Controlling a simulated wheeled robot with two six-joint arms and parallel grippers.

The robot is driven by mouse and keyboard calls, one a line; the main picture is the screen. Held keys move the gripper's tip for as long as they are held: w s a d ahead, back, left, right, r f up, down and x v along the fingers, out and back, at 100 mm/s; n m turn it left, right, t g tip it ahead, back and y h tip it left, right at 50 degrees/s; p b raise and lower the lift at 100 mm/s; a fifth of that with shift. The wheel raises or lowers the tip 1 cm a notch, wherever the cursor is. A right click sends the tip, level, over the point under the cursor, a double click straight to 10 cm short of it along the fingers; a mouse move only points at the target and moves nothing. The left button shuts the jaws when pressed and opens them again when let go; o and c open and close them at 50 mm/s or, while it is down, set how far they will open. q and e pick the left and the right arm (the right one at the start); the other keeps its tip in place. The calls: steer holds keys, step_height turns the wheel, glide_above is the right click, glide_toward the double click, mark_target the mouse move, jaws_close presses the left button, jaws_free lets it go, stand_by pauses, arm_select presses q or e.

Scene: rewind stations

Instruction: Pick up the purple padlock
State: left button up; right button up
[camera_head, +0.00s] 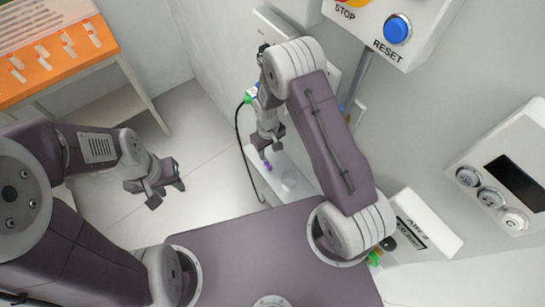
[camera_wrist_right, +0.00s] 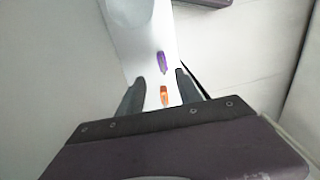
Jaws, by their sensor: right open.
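The purple padlock (camera_wrist_right: 161,62) lies on a narrow white ledge in the right wrist view, just beyond my open fingertips. In the head view the purple padlock (camera_head: 268,167) is a small spot just below my right gripper. My right gripper (camera_head: 266,150) points down over the ledge; in its wrist view the gripper (camera_wrist_right: 160,78) has its two fingers apart with nothing gripped. An orange item (camera_wrist_right: 164,95) shows between these fingers, nearer than the padlock. My left gripper (camera_head: 168,190) is at the left, its fingers apart and empty, far from the padlock.
The white ledge (camera_head: 293,160) runs along the wall at the right. A round pale shape (camera_wrist_right: 131,10) shows at its far end. A control box with a blue RESET button (camera_head: 397,29) is above. An orange-topped table (camera_head: 58,62) stands at the upper left. Open floor lies between.

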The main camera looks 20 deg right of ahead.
mark_target(268, 164)
steer(key=shift+a+f, duration=0.25)
steer(key=shift+f, duration=0.2)
steer(key=shift+s+a, duration=0.1)
steer(key=shift+s, duration=0.05)
steer(key=shift+f, duration=0.3)
step_height(268, 164, down, 3)
steer(key=shift+f, duration=0.6)
step_height(268, 164, down, 4)
steer(key=shift+f, duration=0.25)
steer(key=shift+r, duration=0.1)
jaws_close()
